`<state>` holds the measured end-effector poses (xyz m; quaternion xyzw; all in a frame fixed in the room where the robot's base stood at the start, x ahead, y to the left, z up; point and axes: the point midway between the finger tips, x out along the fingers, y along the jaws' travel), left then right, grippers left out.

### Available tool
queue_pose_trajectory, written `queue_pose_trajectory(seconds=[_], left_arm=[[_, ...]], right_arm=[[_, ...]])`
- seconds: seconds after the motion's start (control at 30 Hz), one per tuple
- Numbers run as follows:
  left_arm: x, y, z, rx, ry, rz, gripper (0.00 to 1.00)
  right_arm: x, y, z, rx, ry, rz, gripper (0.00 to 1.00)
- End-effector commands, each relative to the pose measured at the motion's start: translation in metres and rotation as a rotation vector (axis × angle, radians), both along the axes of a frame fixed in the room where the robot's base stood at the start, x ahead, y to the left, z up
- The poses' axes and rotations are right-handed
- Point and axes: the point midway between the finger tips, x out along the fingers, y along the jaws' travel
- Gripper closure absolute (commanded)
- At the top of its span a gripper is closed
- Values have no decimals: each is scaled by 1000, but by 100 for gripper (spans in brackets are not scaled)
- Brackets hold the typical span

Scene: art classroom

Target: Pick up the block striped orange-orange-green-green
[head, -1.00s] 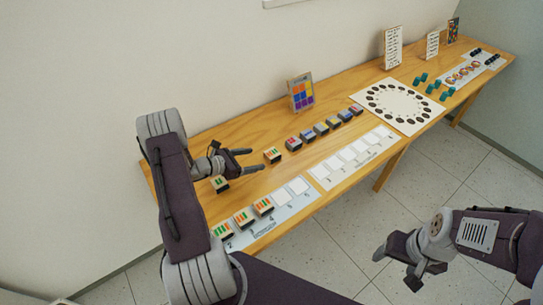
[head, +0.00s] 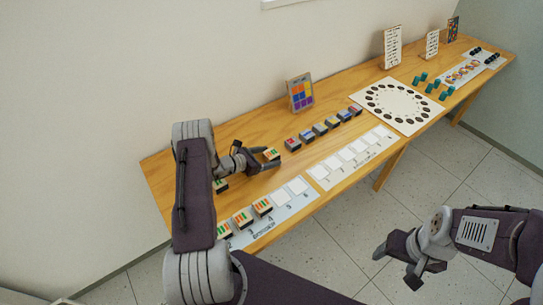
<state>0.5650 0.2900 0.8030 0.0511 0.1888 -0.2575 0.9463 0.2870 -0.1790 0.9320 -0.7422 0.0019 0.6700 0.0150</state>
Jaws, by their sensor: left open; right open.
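My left gripper (head: 272,160) is open at a small striped block (head: 271,153) on the wooden table. Its fingers appear to be around or beside this block; contact cannot be told. The block's top shows orange and green, but the stripe order is too small to read. Another striped block (head: 221,186) lies on the table, partly hidden by my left arm. Three striped blocks, such as the one at the right end (head: 262,206), stand on a numbered white strip (head: 266,229). My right gripper (head: 399,266) is open and empty, over the floor in front of the table.
A row of several dark-sided colored blocks (head: 320,129) lies right of the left gripper, behind a second card strip (head: 349,160). A colored-square card (head: 300,92) stands behind. A white sheet with a ring of dark spots (head: 398,106) and teal blocks (head: 433,87) lie farther right.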

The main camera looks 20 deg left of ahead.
Motion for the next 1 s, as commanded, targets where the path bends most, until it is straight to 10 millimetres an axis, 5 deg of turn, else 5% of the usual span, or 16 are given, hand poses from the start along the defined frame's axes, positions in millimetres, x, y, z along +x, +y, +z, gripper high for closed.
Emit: queue_pose_trajectory(seconds=[0.13, 0.37, 0.67, 0.9, 1.0], left_arm=[[0, 0, 0, 0, 0, 0, 33], [0, 0, 0, 1, 0, 0, 93], [0, 1, 5, 1, -2, 0, 93], [0, 0, 46, 3, -3, 0, 93], [-21, -14, 57, -2, 2, 0, 93]], right_arm=[[0, 0, 0, 0, 0, 0, 31], [0, 0, 0, 0, 0, 0, 31], [0, 0, 0, 0, 0, 0, 31], [0, 0, 0, 0, 0, 0, 31], [0, 0, 1, 0, 0, 0, 31]])
